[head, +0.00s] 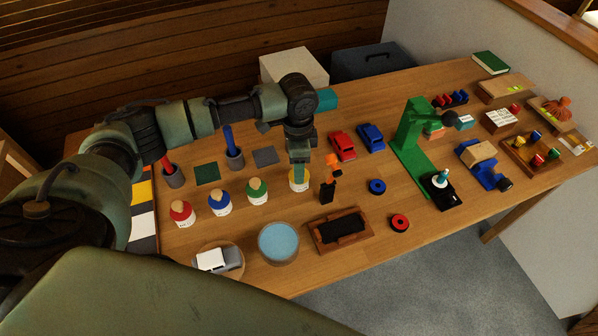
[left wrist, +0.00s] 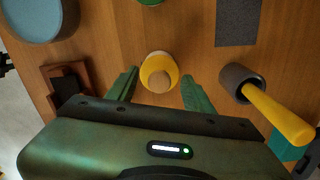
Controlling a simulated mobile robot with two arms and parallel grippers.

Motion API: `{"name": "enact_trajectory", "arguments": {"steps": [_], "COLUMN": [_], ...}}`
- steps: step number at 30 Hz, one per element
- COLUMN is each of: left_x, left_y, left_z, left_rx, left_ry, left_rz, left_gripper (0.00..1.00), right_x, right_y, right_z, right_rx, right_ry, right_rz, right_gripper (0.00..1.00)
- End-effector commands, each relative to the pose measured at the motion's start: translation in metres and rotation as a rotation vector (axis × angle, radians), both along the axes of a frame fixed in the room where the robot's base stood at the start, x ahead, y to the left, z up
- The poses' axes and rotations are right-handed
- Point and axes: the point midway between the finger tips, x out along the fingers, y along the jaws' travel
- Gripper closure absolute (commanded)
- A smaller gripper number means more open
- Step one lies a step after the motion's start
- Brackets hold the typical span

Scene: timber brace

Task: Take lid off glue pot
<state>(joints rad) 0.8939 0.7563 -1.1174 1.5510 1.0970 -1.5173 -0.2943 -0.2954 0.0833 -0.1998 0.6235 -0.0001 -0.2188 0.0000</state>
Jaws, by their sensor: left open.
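Several white pots with coloured lids and round wooden knobs stand in a row; which one is the glue pot is not marked clearly. The yellow-lidded pot (head: 298,186) is at the right end of the row. It also shows in the left wrist view (left wrist: 159,72), its knob facing the camera. My left gripper (head: 299,172) points down over this pot. In the left wrist view its open fingers (left wrist: 162,75) are on either side of the lid, with a gap on each side. In the head view the gripper partly hides the pot. My right gripper is not in view.
A grey cup with a yellow handle (left wrist: 240,85) stands close beside the yellow-lidded pot. A black and orange item (head: 328,190) is just right of it. The green-lidded pot (head: 257,190) is to its left. A blue-topped bowl (head: 278,242) and wooden tray (head: 316,234) are in front.

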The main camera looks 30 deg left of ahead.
Motion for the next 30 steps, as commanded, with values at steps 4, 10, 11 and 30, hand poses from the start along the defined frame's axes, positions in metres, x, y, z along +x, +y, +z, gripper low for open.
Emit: {"name": "enact_trajectory", "arguments": {"steps": [4, 10, 11, 30], "left_x": [0.0, 0.0, 0.0, 0.001], "left_y": [0.0, 0.0, 0.0, -0.001], "left_z": [0.0, 0.0, 0.0, 0.06], "left_rx": [0.0, -0.001, -0.001, -0.002], "left_ry": [0.0, -0.001, -0.001, -0.006], "left_rz": [0.0, 0.0, 0.0, -0.001], "left_gripper": [0.65, 1.0, 1.0, 1.0], "right_x": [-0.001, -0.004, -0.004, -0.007], "right_y": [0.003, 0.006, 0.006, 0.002], "right_z": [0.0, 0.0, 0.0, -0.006], "right_rx": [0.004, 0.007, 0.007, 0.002], "right_ry": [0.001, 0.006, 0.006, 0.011], "right_rz": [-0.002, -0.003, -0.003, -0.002], "right_gripper": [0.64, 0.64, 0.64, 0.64]}}
